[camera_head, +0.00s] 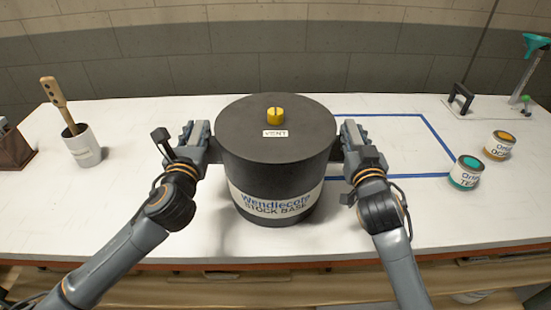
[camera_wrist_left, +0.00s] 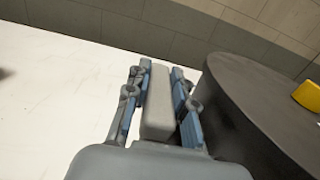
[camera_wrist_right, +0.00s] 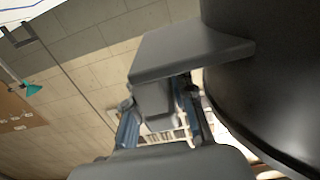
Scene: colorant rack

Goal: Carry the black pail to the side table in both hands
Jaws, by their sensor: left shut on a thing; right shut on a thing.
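The black pail (camera_head: 275,165) stands upright at the centre of the head view, with a yellow cap (camera_head: 275,115) on its lid and a white "Wendlecote STOCK BASE" label. My right gripper (camera_head: 352,140) is shut on the right lug, a dark block (camera_wrist_right: 185,55) sticking out from the pail's wall. I cannot tell whether the pail's base touches the white table (camera_head: 130,200). No separate side table is identifiable.
Blue tape (camera_head: 385,115) marks an outline behind and right of the pail. A teal tin (camera_head: 465,172) and an orange tin (camera_head: 499,145) stand at right, near a black-handled stand (camera_head: 461,98). A white cup (camera_head: 82,148) with a wooden paddle stands at left. A wall closes the back.

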